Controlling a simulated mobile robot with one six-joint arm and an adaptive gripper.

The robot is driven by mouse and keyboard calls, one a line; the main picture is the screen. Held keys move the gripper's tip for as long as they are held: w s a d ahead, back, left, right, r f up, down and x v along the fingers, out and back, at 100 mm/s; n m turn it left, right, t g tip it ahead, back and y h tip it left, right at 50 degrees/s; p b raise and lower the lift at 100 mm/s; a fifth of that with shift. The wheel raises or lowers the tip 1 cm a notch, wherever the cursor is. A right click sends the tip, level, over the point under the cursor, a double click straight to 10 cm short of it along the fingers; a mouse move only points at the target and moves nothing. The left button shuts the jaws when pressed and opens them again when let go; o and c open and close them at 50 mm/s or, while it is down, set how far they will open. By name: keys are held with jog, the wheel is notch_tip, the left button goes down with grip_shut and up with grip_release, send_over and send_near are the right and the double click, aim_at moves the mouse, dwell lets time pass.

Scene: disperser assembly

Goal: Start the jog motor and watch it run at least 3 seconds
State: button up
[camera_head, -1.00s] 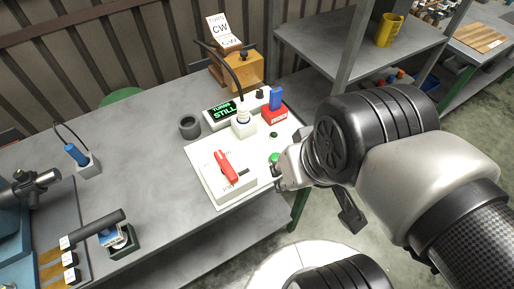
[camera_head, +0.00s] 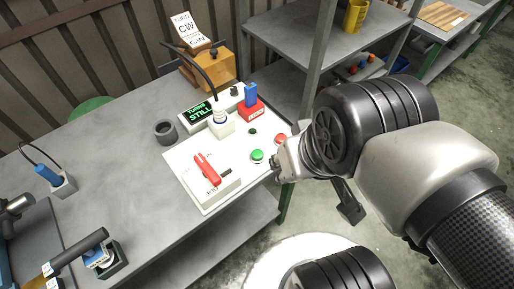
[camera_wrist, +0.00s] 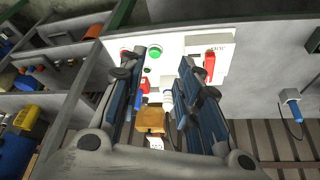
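The white control board (camera_head: 195,195) lies on the bench with a green button (camera_head: 257,155), a red button (camera_head: 280,140) and a red lever switch (camera_head: 207,170). A black display (camera_head: 198,113) behind it reads "TURNS STILL" in green. My gripper (camera_head: 278,166) is at the board's right edge, close to the two buttons; contact cannot be told. In the wrist view my gripper (camera_wrist: 158,68) is open and empty. The green button (camera_wrist: 154,52) shows between the fingertips, the red button (camera_wrist: 126,53) by the left finger and the red lever (camera_wrist: 209,65) beyond the right finger.
A white socket with a black cable (camera_head: 221,126) and a red block with a blue handle (camera_head: 250,102) stand behind the buttons. A dark ring (camera_head: 166,132) and a wooden box (camera_head: 215,70) with a "TURN CW" card (camera_head: 187,30) are further back. The bench's left middle is clear.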

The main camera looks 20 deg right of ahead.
grip_shut()
dwell(1.4)
